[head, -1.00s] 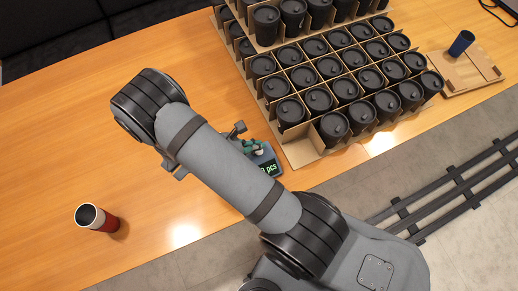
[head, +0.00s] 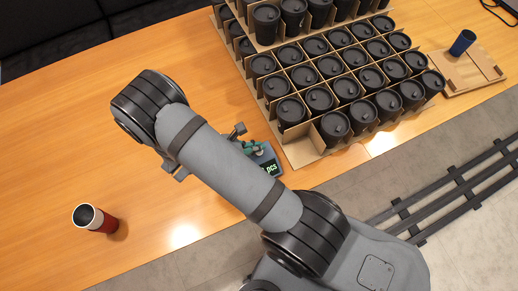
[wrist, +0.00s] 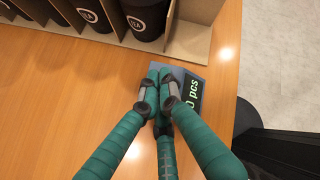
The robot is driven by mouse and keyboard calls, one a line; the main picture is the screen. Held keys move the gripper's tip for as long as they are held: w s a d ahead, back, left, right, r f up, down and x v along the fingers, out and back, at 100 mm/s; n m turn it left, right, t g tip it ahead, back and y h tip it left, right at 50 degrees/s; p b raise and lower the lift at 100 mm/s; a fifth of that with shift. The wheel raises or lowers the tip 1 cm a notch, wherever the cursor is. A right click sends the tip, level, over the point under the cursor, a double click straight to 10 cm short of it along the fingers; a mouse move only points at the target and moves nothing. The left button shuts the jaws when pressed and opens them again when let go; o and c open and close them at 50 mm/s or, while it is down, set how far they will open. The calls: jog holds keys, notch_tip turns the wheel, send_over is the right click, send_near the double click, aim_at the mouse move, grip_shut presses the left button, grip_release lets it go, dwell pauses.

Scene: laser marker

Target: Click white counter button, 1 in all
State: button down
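The counter (wrist: 190,104) is a small dark box with a lit green display reading "0 pcs" in the wrist view. It also shows beside my forearm in the head view (head: 271,168), partly covered by the arm. My gripper (wrist: 167,76) has teal fingers whose tips are together over the counter's top, with nothing seen between them. The fingertips hide much of the counter's top, and I see no white button. I cannot tell whether the tips touch the counter. In the head view the gripper (head: 254,147) shows only partly behind my arm.
A cardboard crate (head: 306,158) with many black lidded cups stands just behind the counter. A blue cup (head: 463,42) is on a cardboard piece at the right. The table's left side is mostly clear.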

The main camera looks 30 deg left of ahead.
jog(key=shift+f, duration=0.25)
jog(key=shift+r, duration=0.1)
dwell(0.4)
jog(key=shift+r+p, duration=0.6)
jog(key=shift+r, duration=0.2)
jog(key=shift+r, duration=0.15)
jog(key=shift+r+p, duration=2.15)
jog(key=shift+r, duration=0.2)
jog(key=shift+f, duration=0.1)
jog(key=shift+f+b, duration=0.85)
jog(key=shift+f, duration=0.05)
